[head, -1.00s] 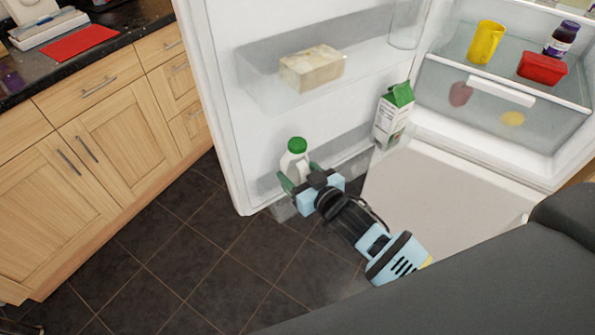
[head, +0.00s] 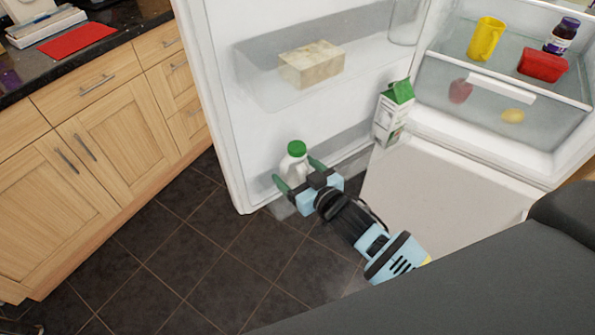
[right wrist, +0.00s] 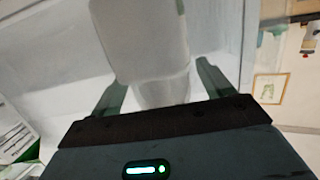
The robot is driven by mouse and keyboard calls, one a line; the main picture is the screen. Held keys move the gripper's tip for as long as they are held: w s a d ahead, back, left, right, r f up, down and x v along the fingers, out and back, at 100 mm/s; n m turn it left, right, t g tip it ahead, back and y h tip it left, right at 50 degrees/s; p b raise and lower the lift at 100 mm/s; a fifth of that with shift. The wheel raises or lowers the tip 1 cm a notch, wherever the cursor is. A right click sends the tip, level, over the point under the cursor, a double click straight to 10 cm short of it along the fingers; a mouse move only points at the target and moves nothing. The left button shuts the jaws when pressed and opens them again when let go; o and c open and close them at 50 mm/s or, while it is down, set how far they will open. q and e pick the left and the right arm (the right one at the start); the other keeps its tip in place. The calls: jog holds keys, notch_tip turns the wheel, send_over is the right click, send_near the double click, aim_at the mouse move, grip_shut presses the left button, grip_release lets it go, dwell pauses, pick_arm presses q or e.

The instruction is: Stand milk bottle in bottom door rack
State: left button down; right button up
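The milk bottle (head: 294,162), white with a green cap, stands upright in the bottom door rack (head: 345,168), near the door's free edge. It also shows large in the right wrist view (right wrist: 150,45), between my fingers. My right gripper (head: 293,169) is open, its green fingers on either side of the bottle. In the right wrist view a gap shows between the bottle and each finger. The bottle's lower part is partly hidden by the gripper and the rack front. My left gripper is not in view.
A green-topped carton (head: 392,115) stands in the same rack at the hinge end. A door rack above holds a pale block (head: 311,65). The fridge shelf holds a yellow cup (head: 486,40), a red container (head: 542,65) and a dark jar (head: 562,37). Tiled floor lies clear below.

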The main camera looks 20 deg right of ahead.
jog(key=shift+r, duration=0.3)
jog(key=shift+r+p, duration=0.3)
jog(key=shift+r, duration=0.2)
jog(key=v, duration=1.2)
jog(key=shift+f, duration=0.2)
jog(key=s+f+g+h, duration=0.1)
jog(key=s+f+g, duration=0.3)
jog(key=s+f, duration=0.7)
jog(key=s+f+m+g+h, duration=0.1)
jog(key=s+f+g, duration=0.2)
jog(key=s+f, duration=0.8)
jog(key=s, duration=0.6)
jog(key=shift+s+d+g, duration=0.15)
jog(key=shift+d+g, duration=0.15)
jog(key=shift+g, duration=0.1)
